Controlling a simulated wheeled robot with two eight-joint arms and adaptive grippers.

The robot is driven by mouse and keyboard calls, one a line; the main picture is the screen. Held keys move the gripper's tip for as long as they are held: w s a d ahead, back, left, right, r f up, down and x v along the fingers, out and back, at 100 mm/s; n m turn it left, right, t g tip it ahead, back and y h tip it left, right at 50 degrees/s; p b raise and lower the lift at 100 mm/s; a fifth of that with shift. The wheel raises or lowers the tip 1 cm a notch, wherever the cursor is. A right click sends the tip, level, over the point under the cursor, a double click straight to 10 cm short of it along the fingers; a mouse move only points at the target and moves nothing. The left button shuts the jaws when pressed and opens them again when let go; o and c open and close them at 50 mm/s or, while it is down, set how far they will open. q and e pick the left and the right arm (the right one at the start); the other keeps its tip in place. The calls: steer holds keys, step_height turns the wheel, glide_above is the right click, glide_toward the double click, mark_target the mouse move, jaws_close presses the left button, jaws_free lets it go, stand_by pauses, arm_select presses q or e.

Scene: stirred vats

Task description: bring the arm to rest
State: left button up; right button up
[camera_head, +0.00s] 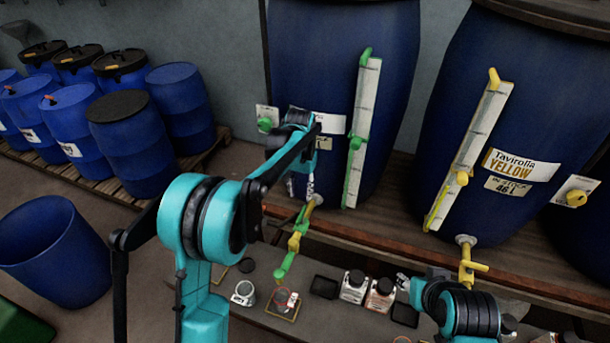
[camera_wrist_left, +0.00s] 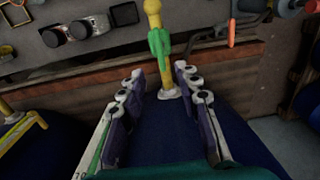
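My left arm (camera_head: 205,220), teal and black, reaches in from the left towards the blue vat (camera_head: 300,60) with the green-marked gauge. My left gripper (camera_head: 302,187) is small in the head view, just above that vat's yellow tap with its green handle (camera_head: 285,266). In the left wrist view my left gripper (camera_wrist_left: 158,78) is open, its two fingers apart with nothing held. The green tap handle (camera_wrist_left: 159,45) shows beyond the gap, and I cannot tell whether anything touches. My right arm (camera_head: 468,312) is at the bottom right; its gripper is mostly hidden.
A second vat (camera_head: 445,90), labelled Tavirolla Yellow, stands to the right with a yellow tap (camera_head: 467,265). Jars (camera_head: 355,286) and dark trays stand on the low bench. Blue drums (camera_head: 130,145) on a pallet and an open blue barrel (camera_head: 55,250) are at left.

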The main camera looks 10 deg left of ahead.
arm_select(q)
steer(key=s+a+r+n+t, duration=0.1)
steer(key=s+a+r+t, duration=0.25)
steer(key=s+r, duration=0.85)
steer(key=s+a+f+t, duration=0.1)
steer(key=s+f+t, duration=0.1)
steer(key=s, duration=0.6)
steer(key=s+a+f+n+t, duration=0.1)
steer(key=s+f, duration=0.2)
steer(key=s, duration=0.5)
steer(key=shift+s+f+t, duration=0.15)
steer(key=shift+t, duration=0.2)
